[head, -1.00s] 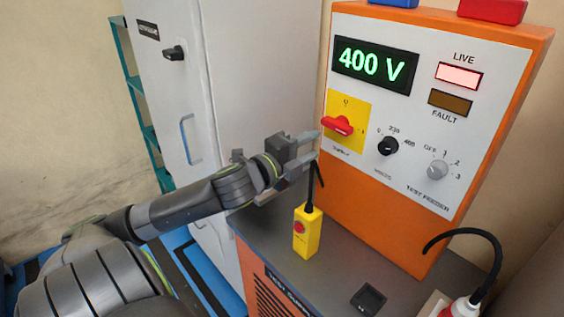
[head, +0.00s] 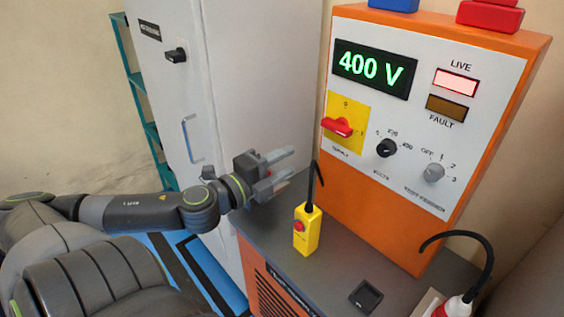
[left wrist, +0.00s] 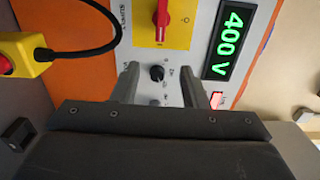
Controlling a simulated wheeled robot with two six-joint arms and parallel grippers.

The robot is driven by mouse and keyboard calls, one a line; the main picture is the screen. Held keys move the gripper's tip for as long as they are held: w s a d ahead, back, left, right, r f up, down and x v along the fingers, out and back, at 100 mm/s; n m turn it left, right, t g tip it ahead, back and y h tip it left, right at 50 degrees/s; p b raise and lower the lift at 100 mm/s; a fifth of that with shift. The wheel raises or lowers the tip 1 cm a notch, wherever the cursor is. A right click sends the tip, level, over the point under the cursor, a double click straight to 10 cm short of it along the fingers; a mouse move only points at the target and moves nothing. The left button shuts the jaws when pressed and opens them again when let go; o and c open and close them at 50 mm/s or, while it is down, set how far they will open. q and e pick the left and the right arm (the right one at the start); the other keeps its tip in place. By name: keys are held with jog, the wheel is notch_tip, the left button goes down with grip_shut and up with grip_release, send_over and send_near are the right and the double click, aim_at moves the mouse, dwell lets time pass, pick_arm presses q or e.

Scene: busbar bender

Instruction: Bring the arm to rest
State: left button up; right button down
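My left arm comes in from the left in the head view. Its gripper (head: 284,168) is open and empty, apart from the panel, left of the yellow pendant. In the left wrist view the two fingers (left wrist: 166,85) stand apart with nothing between them. The orange test cabinet (head: 345,197) has a display (head: 374,69) reading 400 V. Its red rotary handle (head: 337,127) on a yellow plate lies roughly sideways. The LIVE lamp (head: 456,82) is lit pale pink and the FAULT lamp (head: 446,107) is dark amber. My right gripper is not in view.
A yellow pendant (head: 307,231) with a red button and black cable stands on the grey bench top (head: 345,262). A small black socket (head: 365,297) and a red-white plug (head: 457,306) are at the front right. A tall grey cabinet (head: 235,75) stands behind my left arm.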

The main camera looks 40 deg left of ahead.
pick_arm(q)
jog(key=shift+f, duration=0.1)
dwell(0.4)
jog(key=s+a+f+n+g+y, duration=0.2)
jog(key=s+f+n+g+y, duration=0.15)
jog(key=f+n, duration=0.3)
jog(key=s+a+f+n+g+y, duration=0.3)
jog(key=s+f+n+y, duration=0.1)
jog(key=f+n, duration=0.25)
jog(key=s+d+f+n+g+h, duration=0.5)
jog(key=s+d+f+n+g, duration=0.25)
jog(key=s+d+f, duration=0.6)
notch_tip(320, 180, down, 25)
jog(key=a+g, duration=0.2)
jog(key=a, duration=0.1)
jog(key=s+d+f, duration=0.1)
jog(key=s+f, duration=1.3)
jog(key=f, duration=0.2)
jog(key=shift+d+m+g, duration=0.2)
jog(key=shift+m+g, duration=0.2)
jog(key=shift+m, duration=0.05)
